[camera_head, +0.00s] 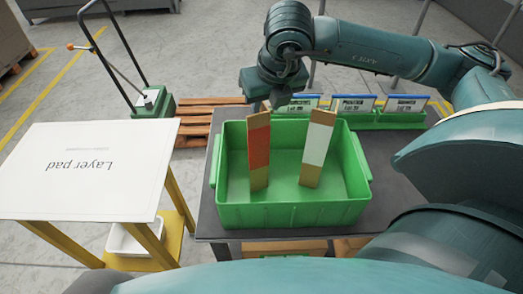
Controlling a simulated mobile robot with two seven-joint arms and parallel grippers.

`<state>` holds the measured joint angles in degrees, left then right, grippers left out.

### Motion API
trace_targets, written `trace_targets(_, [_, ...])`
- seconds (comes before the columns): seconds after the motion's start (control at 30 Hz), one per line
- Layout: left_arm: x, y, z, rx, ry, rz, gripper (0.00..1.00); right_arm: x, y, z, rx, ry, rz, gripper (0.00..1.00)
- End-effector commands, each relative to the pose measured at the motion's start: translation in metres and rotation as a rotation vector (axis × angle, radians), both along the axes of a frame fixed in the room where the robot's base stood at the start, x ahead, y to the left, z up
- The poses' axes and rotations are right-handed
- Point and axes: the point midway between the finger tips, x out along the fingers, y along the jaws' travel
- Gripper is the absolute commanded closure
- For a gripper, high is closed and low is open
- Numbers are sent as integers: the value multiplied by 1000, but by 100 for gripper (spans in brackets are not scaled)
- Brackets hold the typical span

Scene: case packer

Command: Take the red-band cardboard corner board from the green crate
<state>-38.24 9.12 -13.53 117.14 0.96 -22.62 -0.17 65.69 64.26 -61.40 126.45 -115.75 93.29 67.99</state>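The red-band corner board (259,146) stands in the left part of the green crate (290,214). It is tan cardboard with a wide red band, nearly upright with a slight tilt. A second corner board with a white band (317,146) leans to the right in the same crate. My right gripper (277,103) points down near the crate's back rim, close to the red-band board's top in the picture. Its fingers are small and dark, so I cannot tell whether they are open or touch the board. My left gripper is out of view.
The crate stands on a dark table (208,220). Green bins with labels (353,104) line up behind it. A white layer pad (85,170) lies on a yellow stand at left. A green hand truck (154,103) and a wooden pallet (200,118) are behind.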

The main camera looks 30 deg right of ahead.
Motion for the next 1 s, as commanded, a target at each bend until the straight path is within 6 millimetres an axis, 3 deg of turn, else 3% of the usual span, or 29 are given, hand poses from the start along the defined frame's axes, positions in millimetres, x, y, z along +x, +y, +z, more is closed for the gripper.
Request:
trace_targets(0.13, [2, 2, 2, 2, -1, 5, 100, 5, -1, -13, 1, 1, 1, 70])
trace_targets(0.37, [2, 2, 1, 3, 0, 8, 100, 6, -1, -15, 0, -1, 1, 70])
trace_targets(0.73, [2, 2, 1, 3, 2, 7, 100, 6, -1, -14, 0, -1, 1, 99])
trace_targets(1.0, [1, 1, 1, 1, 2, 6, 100, 6, -1, -14, 1, -2, 2, 100])
